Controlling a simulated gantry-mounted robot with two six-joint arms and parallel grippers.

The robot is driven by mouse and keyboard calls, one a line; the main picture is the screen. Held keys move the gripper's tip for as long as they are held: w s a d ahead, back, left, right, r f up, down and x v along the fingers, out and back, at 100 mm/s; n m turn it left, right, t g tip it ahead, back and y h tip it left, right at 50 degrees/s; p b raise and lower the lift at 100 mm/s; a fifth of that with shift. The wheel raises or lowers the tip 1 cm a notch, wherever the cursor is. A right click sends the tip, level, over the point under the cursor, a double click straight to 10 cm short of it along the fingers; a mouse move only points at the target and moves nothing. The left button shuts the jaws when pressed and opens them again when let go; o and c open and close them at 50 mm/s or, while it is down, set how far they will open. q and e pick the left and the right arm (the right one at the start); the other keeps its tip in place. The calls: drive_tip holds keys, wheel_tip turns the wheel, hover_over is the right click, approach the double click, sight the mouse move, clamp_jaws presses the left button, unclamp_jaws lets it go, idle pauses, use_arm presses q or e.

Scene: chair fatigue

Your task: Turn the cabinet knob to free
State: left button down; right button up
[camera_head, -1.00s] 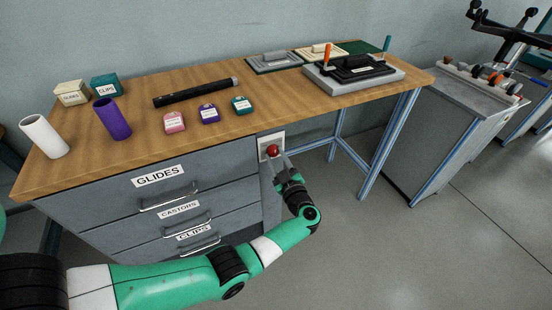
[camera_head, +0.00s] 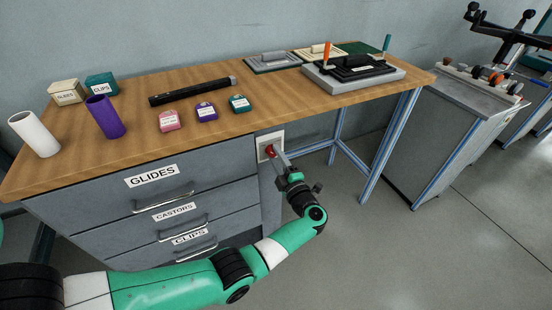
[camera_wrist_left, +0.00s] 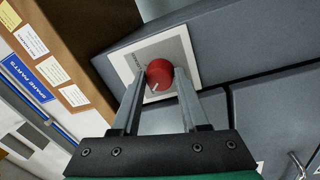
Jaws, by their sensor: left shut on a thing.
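The red cabinet knob (camera_head: 269,151) sits on a pale square plate (camera_head: 264,140) on the cabinet's right front, just under the bench top. In the left wrist view the knob (camera_wrist_left: 159,75) lies between the two finger ends, with a small white mark on its lower edge. My left gripper (camera_head: 276,157) is shut on the knob, its fingers on either side of it. In the head view the fingers partly cover the knob. My right gripper is not in view.
Drawers labelled GLIDES, CASTORS and CLIPS (camera_head: 190,238) with bar handles lie left of the knob. The wooden bench top (camera_head: 270,107) overhangs above it.

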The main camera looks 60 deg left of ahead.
use_arm(q)
drive_tip(key=shift+n, duration=0.5)
drive_tip(key=shift+c, duration=2.1)
unclamp_jaws()
drive_tip(key=d+p, duration=0.2)
drive_tip(key=d, duration=0.9)
drive_tip(key=shift+s+d+f, duration=0.15)
drive_tip(key=shift+d+f, duration=0.15)
drive_tip(key=shift+f, duration=0.15)
